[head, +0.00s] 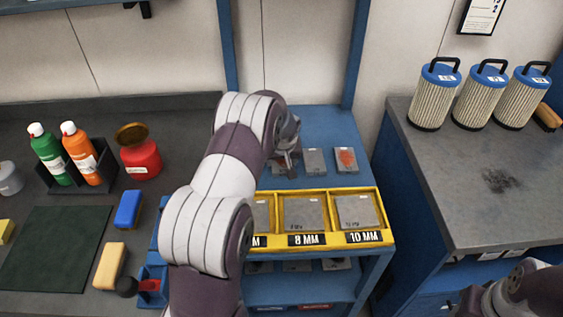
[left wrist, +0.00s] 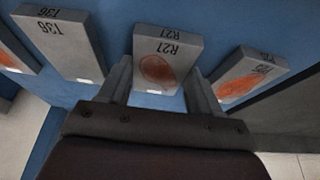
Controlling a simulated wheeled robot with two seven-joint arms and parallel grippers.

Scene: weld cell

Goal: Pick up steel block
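Grey steel blocks lie on the blue shelf top: a plain one (head: 314,161) and a rust-marked one (head: 345,160) show in the head view, right of my left gripper (head: 288,163). In the left wrist view, a block marked R21 (left wrist: 168,48) with a rust patch lies ahead of my left gripper (left wrist: 162,88), between the lines of its two spread fingers. The gripper is open and empty. A block marked T36 (left wrist: 62,42) lies to its left and another rusty block (left wrist: 248,76) to its right. My right gripper is not in view.
A yellow tray (head: 320,192) with grey plates, labelled 8 MM and 10 MM, sits in front of the blocks. Blue-capped filter canisters (head: 435,95) stand on the right counter (head: 480,215). Bottles (head: 82,155) and a red pot (head: 140,160) stand on the left bench.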

